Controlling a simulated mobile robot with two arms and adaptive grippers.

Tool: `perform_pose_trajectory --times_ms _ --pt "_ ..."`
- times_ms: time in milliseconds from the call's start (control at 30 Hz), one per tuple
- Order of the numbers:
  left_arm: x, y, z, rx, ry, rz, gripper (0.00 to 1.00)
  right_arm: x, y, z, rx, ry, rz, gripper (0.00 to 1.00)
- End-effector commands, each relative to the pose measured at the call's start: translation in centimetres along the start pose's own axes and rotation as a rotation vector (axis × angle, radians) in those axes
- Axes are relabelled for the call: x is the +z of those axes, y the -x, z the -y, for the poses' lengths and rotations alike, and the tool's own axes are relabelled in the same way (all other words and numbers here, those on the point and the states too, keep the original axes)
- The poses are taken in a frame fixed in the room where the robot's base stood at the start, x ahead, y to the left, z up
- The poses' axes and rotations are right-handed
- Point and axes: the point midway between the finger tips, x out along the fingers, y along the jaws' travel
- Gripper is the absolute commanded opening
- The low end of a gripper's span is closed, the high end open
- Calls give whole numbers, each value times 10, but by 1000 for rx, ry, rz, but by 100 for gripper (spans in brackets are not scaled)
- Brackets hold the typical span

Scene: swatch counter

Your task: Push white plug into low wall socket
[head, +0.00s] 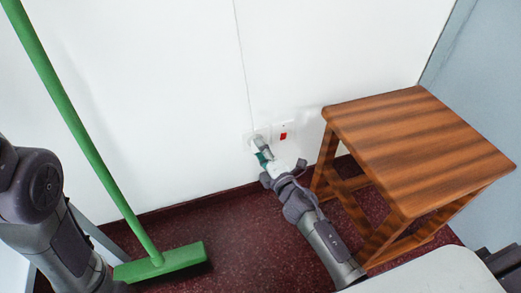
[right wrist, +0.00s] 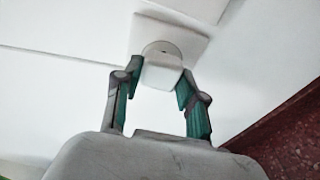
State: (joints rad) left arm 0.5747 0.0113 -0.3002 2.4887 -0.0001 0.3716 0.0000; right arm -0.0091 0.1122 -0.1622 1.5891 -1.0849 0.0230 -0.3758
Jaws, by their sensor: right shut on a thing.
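The white plug (right wrist: 163,73) is between the fingertips of my right gripper (right wrist: 160,82) in the right wrist view, and the gripper is shut on it. The plug's front is at the round recess of the white wall socket (right wrist: 182,38); I cannot tell how deep it sits. In the head view, my right gripper (head: 262,155) reaches low to the wall, in front of the socket, and hides most of the plug and plate. My left arm comes in at the left edge of the head view; its gripper is out of view.
A plate with a red switch (head: 283,134) is on the wall just right of the socket. A striped wooden stool (head: 420,140) stands close to the right of my right arm. A green broom (head: 160,262) leans at the left. Dark red floor (head: 240,235) lies between them.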

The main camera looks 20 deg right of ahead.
Motion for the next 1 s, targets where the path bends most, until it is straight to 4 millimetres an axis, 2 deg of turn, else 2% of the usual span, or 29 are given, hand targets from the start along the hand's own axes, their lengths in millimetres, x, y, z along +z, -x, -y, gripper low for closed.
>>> perform_pose_trajectory --times_ms 533,1000 --pt "1 1 0 0 0 3 0 0 -1 0 0 1 0 10" --pt "1 1 0 0 0 4 0 1 -10 0 1 1 0 10"
